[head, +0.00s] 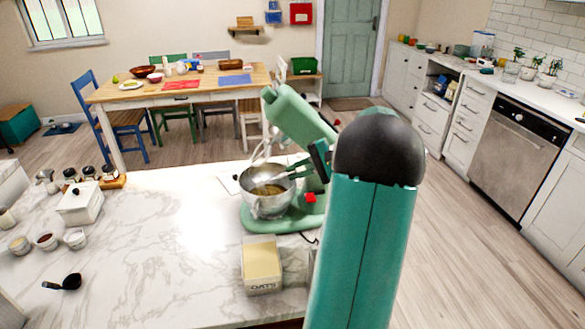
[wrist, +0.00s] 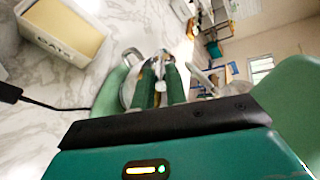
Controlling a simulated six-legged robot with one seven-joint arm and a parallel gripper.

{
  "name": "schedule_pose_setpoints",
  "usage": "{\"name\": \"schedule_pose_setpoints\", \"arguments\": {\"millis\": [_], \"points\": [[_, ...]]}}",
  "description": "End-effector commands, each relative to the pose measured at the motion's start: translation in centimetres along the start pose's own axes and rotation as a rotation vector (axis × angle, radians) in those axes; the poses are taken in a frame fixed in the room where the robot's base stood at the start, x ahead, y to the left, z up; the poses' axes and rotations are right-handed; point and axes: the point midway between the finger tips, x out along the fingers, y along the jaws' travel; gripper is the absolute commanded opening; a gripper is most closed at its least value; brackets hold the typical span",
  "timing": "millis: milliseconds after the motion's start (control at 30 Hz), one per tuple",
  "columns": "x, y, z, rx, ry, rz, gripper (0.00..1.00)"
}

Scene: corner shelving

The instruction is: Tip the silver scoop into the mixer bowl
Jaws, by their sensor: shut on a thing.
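The mixer bowl (head: 268,203) is metal and sits upright on the green mixer (head: 285,222), whose head is tilted up. Brownish contents show inside the bowl. My gripper (head: 312,163) is just right of the bowl, by its rim. It is shut on the silver scoop (head: 290,173), which slants down and left over the bowl opening. Whether the scoop touches the bowl or still holds anything cannot be told. In the wrist view the green fingers of my gripper (wrist: 159,84) are close together, with part of the scoop hidden between them.
An oats box (head: 262,267) stands in front of the mixer; it also shows in the wrist view (wrist: 62,28). A black ladle (head: 66,283), small bowls and a white canister (head: 80,205) are on the left of the marble counter. The counter between is clear.

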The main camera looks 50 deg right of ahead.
Motion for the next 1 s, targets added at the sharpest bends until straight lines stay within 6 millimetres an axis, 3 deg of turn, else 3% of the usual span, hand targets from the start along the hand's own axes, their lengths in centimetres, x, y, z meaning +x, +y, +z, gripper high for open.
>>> {"name": "schedule_pose_setpoints", "arguments": {"millis": [700, 1000], "points": [[-0.6, 3.7, -2.7, 0.138, -0.177, -0.272, 0.00], [-0.7, 4.1, -3.1, 0.166, -0.219, -0.334, 0.00]]}}
